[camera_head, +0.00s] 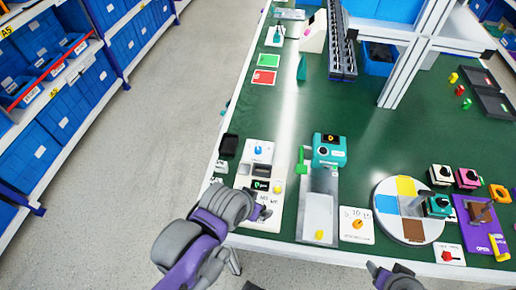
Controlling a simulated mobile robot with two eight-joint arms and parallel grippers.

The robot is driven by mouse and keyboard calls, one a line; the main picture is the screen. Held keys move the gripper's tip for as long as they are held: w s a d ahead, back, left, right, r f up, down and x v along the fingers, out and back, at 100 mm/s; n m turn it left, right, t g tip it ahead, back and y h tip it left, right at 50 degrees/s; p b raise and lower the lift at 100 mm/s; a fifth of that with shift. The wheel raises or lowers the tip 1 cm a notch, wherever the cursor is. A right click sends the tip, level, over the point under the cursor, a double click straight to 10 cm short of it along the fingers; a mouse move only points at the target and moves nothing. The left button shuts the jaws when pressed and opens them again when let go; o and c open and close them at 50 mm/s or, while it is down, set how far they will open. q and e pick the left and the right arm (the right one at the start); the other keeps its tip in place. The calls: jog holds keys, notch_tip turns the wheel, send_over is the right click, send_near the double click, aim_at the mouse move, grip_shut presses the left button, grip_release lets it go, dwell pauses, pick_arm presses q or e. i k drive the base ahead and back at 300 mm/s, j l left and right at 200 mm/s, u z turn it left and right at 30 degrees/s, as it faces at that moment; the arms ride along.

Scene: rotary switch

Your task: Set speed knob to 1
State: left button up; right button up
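Several small white panels with knobs lie along the near edge of the green table; their lettering is too small to read surely, so I cannot tell which one is the speed knob. One panel has a blue knob (258,149), one has an orange knob (357,224) with number-like marks around it, and one has a red knob (447,256). My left gripper (262,212) is over the lower part of the white panel column (244,181), below the blue knob; its fingers are too small to judge. My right gripper (374,270) is at the bottom edge, below the orange knob, apart from it.
A teal machine (329,150) with a grey tray (318,213) stands right of the left panels. A round multicoloured disc (387,204) and small coloured devices stand at the right. A white frame post (402,75) rises behind. Green table (370,130) is bare in the middle.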

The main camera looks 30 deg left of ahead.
aim_at(258, 150)
jog(key=u, duration=0.9)
jog(key=l+u, duration=0.1)
jog(key=u, duration=0.35)
jog(key=k+u, duration=0.15)
jog(key=u, duration=0.3)
jog(key=k+u, duration=0.1)
jog(key=u, duration=0.35)
jog(key=k+j, duration=0.1)
jog(key=k, duration=0.65)
jog(key=i+l, duration=0.3)
jog(key=i, duration=0.15)
jog(key=i+l, duration=0.35)
jog(key=i, duration=0.1)
